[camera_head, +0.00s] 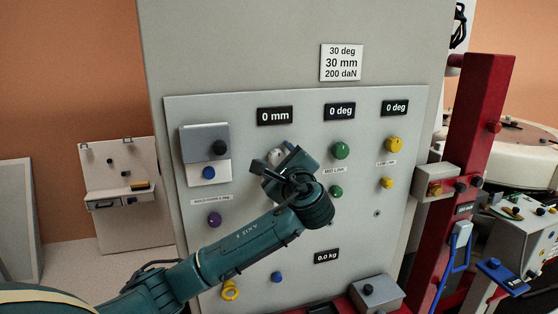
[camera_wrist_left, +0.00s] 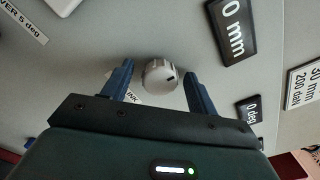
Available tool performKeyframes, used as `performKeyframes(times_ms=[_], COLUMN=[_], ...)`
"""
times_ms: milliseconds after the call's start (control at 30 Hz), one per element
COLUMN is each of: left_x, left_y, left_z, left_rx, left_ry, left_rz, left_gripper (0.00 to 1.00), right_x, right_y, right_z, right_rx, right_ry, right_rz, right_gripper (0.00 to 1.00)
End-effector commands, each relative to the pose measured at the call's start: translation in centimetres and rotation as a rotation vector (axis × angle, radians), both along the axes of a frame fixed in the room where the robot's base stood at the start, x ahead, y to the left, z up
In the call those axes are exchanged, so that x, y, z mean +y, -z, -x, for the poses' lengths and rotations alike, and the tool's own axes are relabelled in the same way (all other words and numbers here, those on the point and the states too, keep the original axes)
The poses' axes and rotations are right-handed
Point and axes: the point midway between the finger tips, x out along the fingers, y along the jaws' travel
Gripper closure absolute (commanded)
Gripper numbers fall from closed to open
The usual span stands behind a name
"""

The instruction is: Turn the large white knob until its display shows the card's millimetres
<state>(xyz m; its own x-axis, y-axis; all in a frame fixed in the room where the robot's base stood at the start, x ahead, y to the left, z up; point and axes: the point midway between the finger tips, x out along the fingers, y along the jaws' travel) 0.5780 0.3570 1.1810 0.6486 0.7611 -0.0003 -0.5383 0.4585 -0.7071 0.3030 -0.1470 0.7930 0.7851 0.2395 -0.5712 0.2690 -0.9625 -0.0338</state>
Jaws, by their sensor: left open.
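The large white knob (camera_wrist_left: 160,75) sits on the grey panel; in the left wrist view it lies between the two open fingers of my left gripper (camera_wrist_left: 160,85), with a gap on each side. In the head view my left gripper (camera_head: 275,165) covers most of the knob (camera_head: 277,155). The display above the knob (camera_head: 275,116) reads 0 mm; it also shows in the left wrist view (camera_wrist_left: 231,28). The white card (camera_head: 341,62) reads 30 deg, 30 mm, 200 daN. My right gripper is not in view.
Two more displays (camera_head: 339,110) (camera_head: 395,107) read 0 deg. Green knobs (camera_head: 340,150) and yellow knobs (camera_head: 393,144) stand right of my gripper. A grey box (camera_head: 204,145) with a black knob is at the left. A red post (camera_head: 470,170) stands right of the panel.

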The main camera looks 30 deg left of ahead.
Motion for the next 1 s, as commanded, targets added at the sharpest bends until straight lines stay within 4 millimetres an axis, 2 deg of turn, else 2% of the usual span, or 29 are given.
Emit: performKeyframes(times_ms=[67, 533, 1000], left_x=[-0.02, -0.05, -0.1], left_y=[-0.01, 0.01, 0.19], left_z=[0.01, 0.02, 0.02], left_rx=[0.0, 0.0, -0.085], left_ry=[0.0, 0.0, 0.001], left_rz=[0.0, 0.0, 0.076], left_gripper=[0.46, 0.85, 0.86], right_x=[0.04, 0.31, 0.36], right_y=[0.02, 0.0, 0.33], right_z=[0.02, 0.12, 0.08], right_rx=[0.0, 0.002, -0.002], right_ry=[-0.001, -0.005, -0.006], right_rz=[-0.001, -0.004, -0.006], right_gripper=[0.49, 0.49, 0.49])
